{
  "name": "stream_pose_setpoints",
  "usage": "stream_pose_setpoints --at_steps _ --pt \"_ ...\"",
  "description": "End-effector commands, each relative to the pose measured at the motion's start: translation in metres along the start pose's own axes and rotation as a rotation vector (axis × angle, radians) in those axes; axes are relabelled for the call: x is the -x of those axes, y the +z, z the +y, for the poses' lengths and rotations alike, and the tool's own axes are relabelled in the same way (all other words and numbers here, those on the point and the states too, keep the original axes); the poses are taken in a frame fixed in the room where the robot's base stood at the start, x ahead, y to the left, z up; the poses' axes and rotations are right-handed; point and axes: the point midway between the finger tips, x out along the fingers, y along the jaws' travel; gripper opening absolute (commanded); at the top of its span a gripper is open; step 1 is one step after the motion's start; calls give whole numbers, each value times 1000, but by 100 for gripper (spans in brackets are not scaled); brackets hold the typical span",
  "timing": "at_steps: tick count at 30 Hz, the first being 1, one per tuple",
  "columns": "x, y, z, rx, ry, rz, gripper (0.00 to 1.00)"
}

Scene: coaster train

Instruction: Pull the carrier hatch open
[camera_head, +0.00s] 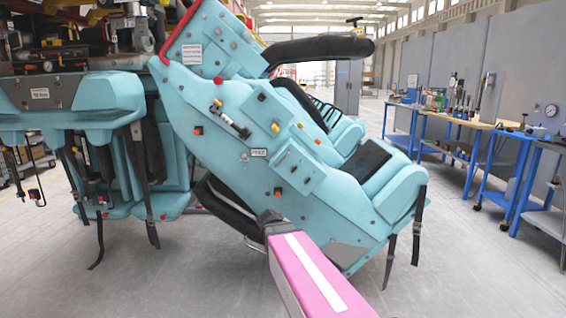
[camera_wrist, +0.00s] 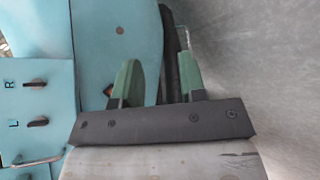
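The teal carrier body (camera_head: 240,120) stands tilted in the middle of the head view. A raised square panel (camera_head: 299,166) with small orange fittings is on its side; I cannot tell whether it is the hatch. In the wrist view, a teal panel (camera_wrist: 30,75) at the left bears the letters R and L, each beside a dark knob. A metal bar handle (camera_wrist: 38,162) lies below them. My gripper (camera_wrist: 158,72) has its two green fingers apart, to the right of the lettered panel. The fingers are beside the teal body, with a dark strip behind them. In the head view, the fingers are hidden.
My pink arm link (camera_head: 310,275) reaches up from the bottom. Another teal seat unit (camera_head: 75,100) stands at the left, with hanging black straps. Blue workbenches (camera_head: 470,125) with tools line the right wall. The grey floor between carrier and benches is clear.

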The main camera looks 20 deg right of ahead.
Motion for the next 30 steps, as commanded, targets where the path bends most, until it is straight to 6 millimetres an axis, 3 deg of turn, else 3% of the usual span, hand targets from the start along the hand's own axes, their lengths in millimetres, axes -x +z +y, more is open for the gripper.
stream_pose_setpoints --at_steps 1,6,9,12,15,20,30 --pt "6 -16 31 96 100 22 38" --pt "43 -58 121 454 435 40 38" --pt "70 -81 163 651 607 17 38" --pt "95 -99 193 811 741 -18 38" --pt "112 -111 211 920 827 -50 38" --pt "122 -119 222 991 881 -75 38" --pt "101 -130 242 991 881 -77 38"
